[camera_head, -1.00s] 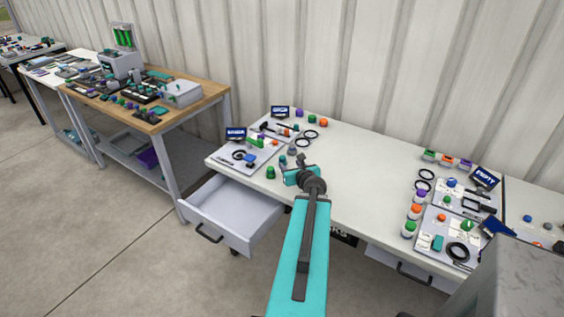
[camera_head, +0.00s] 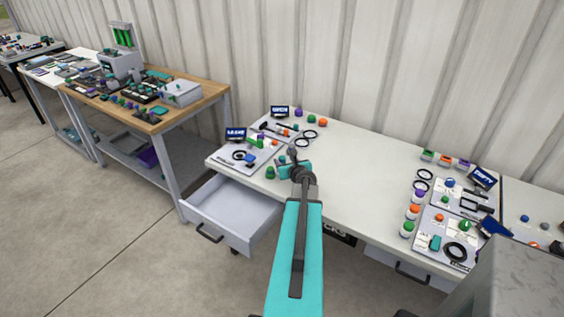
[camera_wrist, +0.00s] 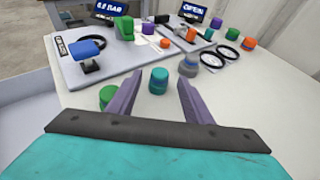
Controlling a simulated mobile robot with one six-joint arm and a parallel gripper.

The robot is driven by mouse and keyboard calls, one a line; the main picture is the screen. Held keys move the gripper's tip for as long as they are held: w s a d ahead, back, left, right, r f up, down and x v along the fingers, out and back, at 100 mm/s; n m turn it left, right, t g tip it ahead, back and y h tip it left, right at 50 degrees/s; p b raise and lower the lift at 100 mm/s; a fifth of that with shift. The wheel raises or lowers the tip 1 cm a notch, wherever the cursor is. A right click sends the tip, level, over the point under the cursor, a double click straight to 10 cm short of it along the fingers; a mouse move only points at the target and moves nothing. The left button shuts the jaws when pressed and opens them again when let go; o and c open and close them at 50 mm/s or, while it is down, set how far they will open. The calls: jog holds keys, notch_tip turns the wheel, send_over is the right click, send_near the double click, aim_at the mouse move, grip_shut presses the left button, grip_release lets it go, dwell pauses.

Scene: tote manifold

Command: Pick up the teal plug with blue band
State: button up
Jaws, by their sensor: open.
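The teal plug with a darker blue band (camera_wrist: 158,80) stands upright on the white bench in the wrist view. In that view it shows between the tips of my gripper (camera_wrist: 159,84), whose two fingers are apart and hold nothing. I cannot tell whether it lies fully between the fingers or a little beyond them. In the head view a small teal plug (camera_head: 283,160) shows just beyond my gripper, whose fingers are mostly hidden by my wrist.
A green plug (camera_wrist: 107,96) stands close outside the left finger. A grey plug with a blue band (camera_wrist: 189,65) is beyond the right finger. A panel (camera_wrist: 90,53) with a blue-topped part and a sign is at the left. An open drawer (camera_head: 232,211) juts out below the bench.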

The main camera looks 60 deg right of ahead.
aim_at(283, 160)
jog(key=shift+d+f, duration=0.1)
dwell(0.3)
jog(key=shift+p+x, duration=0.95)
jog(key=shift+x, duration=1.55)
jog(key=shift+f, duration=0.15)
jog(key=c, duration=1.1)
